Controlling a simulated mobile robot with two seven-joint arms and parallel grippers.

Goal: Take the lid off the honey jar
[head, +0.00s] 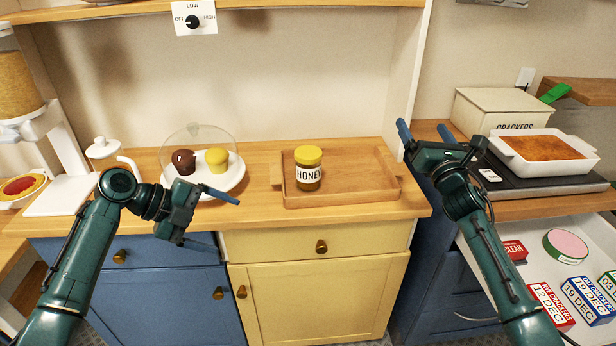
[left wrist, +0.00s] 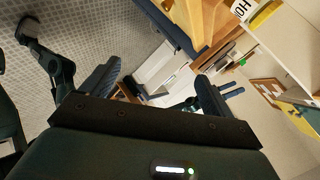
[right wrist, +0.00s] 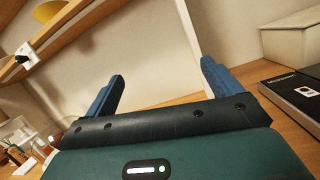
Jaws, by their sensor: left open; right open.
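The honey jar (head: 308,177) stands upright in a wooden tray on the counter in the head view, its label facing me. Its yellow lid (head: 308,154) sits on top of it. Part of the jar and its lid also show at the top of the left wrist view (left wrist: 262,14). My left gripper (head: 228,222) is open and empty in front of the counter edge, left of the jar and apart from it. My right gripper (head: 424,130) is open and empty, raised to the right of the tray, fingers pointing up and away from the jar.
The wooden tray (head: 345,197) has low walls around the jar. Left of it, a glass dome (head: 200,135) covers two cupcakes on a white plate (head: 238,178). At right are a crackers box (head: 497,112), a white baking dish (head: 583,163) and an open drawer (head: 520,228).

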